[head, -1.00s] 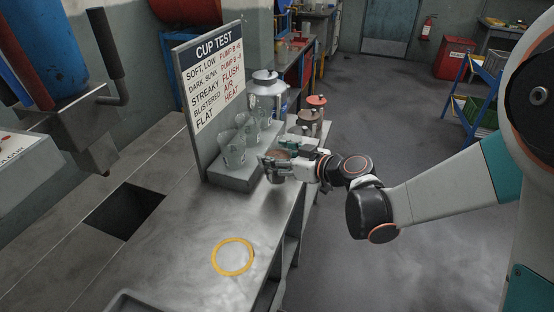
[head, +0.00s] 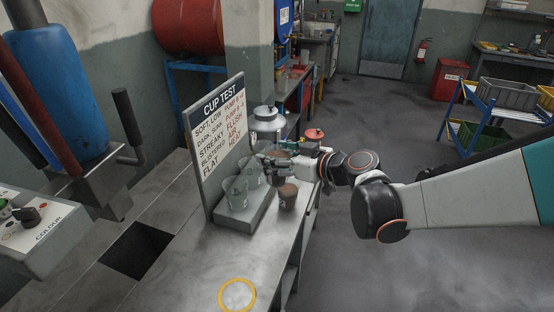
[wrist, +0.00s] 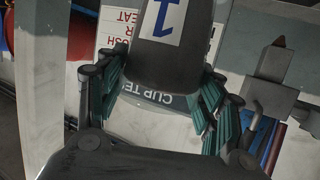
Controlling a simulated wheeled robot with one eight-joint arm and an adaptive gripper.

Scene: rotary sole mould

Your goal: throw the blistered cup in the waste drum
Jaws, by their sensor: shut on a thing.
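My gripper (head: 270,163) is just above the right side of the cup stand and is shut on a dark tapered cup. In the wrist view this cup (wrist: 160,70) sits between the teal finger pads and bears a white label with a blue 1. Blisters on it cannot be made out. Clear cups (head: 237,192) stand on the grey stand. A red bin (head: 450,80) with an unreadable label is on the far floor; whether it is the waste drum I cannot tell.
The CUP TEST sign (head: 218,135) rises behind the stand. A silver canister (head: 266,117) and a red-lidded pot (head: 314,134) are beyond. Floor to the right is clear; a blue trolley (head: 495,110) stands further off.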

